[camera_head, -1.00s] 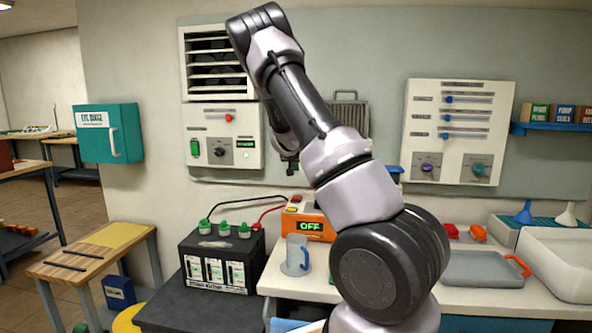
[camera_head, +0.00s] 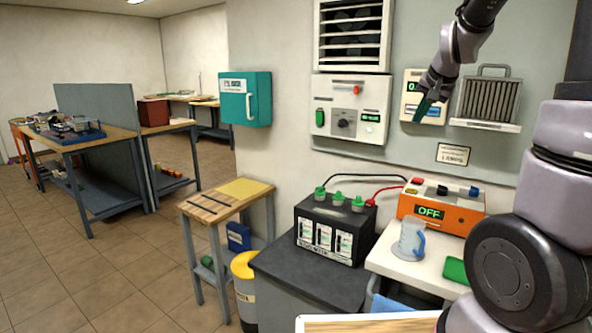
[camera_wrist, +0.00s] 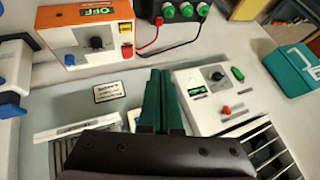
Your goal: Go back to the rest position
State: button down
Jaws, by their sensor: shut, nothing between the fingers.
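My gripper (camera_head: 426,110) is at the upper right in the head view, raised in front of the wall panel and left of the grey finned unit. Its dark green fingers (camera_wrist: 160,100) are together in the wrist view, with nothing held between them. It is apart from the bench and everything on it. My arm fills the right side of the head view and hides part of the bench there.
The orange charger (camera_head: 446,205) reads OFF, wired by red and black leads to the black battery (camera_head: 330,235). A clear jug (camera_head: 411,240) stands in front of the charger. A green first-aid-style cabinet (camera_head: 246,99) and control panel (camera_head: 345,108) are on the wall. Floor at left is free.

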jog(key=s+a+r+n, duration=0.1)
jog(key=s+a, duration=0.2)
jog(key=s, duration=0.5)
jog(key=s+a+r+n+y, duration=0.1)
jog(key=s+a+r, duration=0.1)
jog(key=s, duration=0.7)
jog(key=s+a+r+n, duration=0.1)
jog(key=s+a, duration=0.3)
jog(key=s, duration=0.5)
jog(key=shift+a+r+g+y, duration=0.3)
jog(key=shift+r+y, duration=0.1)
jog(key=shift+r, duration=0.05)
jog(key=shift+w+a, duration=0.1)
